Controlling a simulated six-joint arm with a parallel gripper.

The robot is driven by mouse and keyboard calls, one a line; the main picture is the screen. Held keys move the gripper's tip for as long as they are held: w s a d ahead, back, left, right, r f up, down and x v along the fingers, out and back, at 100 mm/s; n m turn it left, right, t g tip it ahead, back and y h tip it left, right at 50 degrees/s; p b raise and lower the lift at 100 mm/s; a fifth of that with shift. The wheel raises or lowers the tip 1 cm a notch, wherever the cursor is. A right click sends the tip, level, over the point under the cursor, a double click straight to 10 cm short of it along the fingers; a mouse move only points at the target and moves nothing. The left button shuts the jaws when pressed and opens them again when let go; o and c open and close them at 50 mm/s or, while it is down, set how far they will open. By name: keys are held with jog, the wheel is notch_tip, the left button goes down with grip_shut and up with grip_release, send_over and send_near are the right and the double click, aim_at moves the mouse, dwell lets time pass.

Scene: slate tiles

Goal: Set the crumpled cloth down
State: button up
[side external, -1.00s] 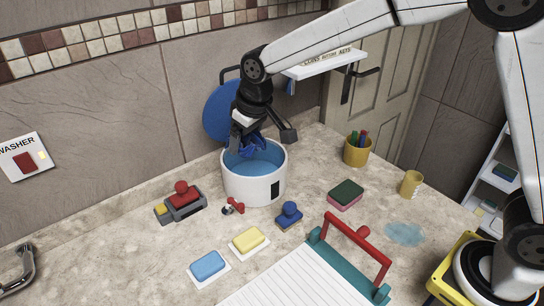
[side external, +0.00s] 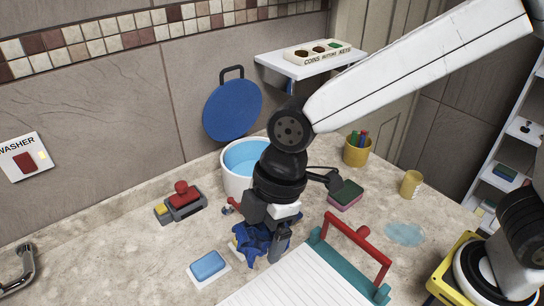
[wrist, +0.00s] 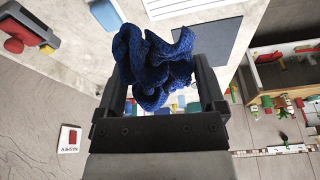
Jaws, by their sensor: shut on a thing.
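The crumpled cloth (side external: 254,247) is dark blue and bunched up. My gripper (side external: 266,240) is shut on it, pointing down over the counter in front of the white pot (side external: 236,180). In the side view I cannot tell whether the cloth touches the counter. In the wrist view the cloth (wrist: 152,68) bulges out between the two dark fingers of my gripper (wrist: 160,85). The cloth and gripper hide most of the yellow sponge and the blue-handled stamp.
A blue sponge (side external: 208,264) on a white card lies to the left. A teal rack with a red handle (side external: 357,243) stands close on the right. A red-handled stapler-like tool (side external: 182,201) sits at the back left. Counter left of the sponge is clear.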

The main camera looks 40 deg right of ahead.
jog(key=s+n, duration=0.2)
jog(key=s, duration=0.1)
send_over(274, 300)
jog(key=s+a, duration=0.1)
jog(key=shift+g, duration=0.3)
jog(key=shift+f, duration=6.55)
jog(key=shift+s+f, duration=0.1)
jog(key=shift+f, duration=1.65)
jog(key=shift+f, duration=0.15)
jog(key=o, duration=0.9)
